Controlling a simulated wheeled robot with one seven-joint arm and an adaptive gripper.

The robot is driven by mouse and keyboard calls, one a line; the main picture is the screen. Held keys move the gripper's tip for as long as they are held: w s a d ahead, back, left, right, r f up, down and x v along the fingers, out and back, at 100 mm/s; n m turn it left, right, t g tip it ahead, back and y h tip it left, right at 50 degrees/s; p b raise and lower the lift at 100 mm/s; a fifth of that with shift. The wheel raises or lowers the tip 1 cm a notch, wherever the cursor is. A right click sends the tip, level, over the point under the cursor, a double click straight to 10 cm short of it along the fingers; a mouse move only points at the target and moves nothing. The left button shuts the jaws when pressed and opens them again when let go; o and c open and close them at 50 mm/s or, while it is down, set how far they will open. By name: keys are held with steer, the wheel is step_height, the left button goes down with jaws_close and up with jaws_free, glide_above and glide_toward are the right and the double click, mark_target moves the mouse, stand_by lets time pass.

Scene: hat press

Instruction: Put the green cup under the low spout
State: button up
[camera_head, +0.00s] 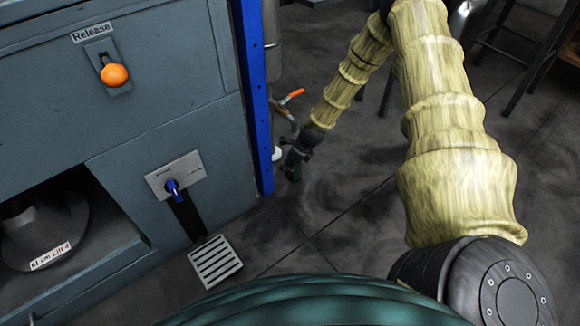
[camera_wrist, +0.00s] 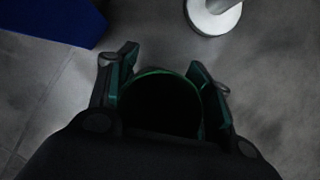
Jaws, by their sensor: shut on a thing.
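My gripper (camera_head: 297,160) is low beside the blue post, just above the floor, shut on the green cup (camera_head: 292,173). In the wrist view the fingers of my gripper (camera_wrist: 165,72) stand on both sides of the cup. The cup's green rim (camera_wrist: 152,71) and dark inside face the camera, and its lower part is hidden. A tap with an orange handle (camera_head: 291,97) is on the far side of the post, above and a little left of my gripper. Its outlet is too small to make out, and I cannot tell whether it is the low spout.
The grey machine (camera_head: 160,110) with a blue post (camera_head: 254,90) stands at left. A round white piece (camera_head: 277,154) sits close to my gripper; a similar white round base (camera_wrist: 212,14) shows at the wrist view's top. A slatted grate (camera_head: 215,262) lies in front.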

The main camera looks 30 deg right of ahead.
steer(key=shift+a+f, duration=0.1)
steer(key=shift+f, duration=0.05)
steer(key=o, duration=1.1)
steer(key=shift+w, duration=0.1)
steer(key=shift+p+v, duration=0.9)
steer(key=shift+p, duration=0.1)
steer(key=s+d+p, duration=0.1)
steer(key=s, duration=0.2)
steer(key=s+d+p, duration=0.2)
steer(key=s, duration=0.2)
steer(key=s+d+p, duration=0.2)
steer(key=s, duration=0.1)
steer(key=shift+s+d+f, duration=0.2)
steer(key=shift+s+f, duration=0.05)
steer(key=shift+s, duration=0.05)
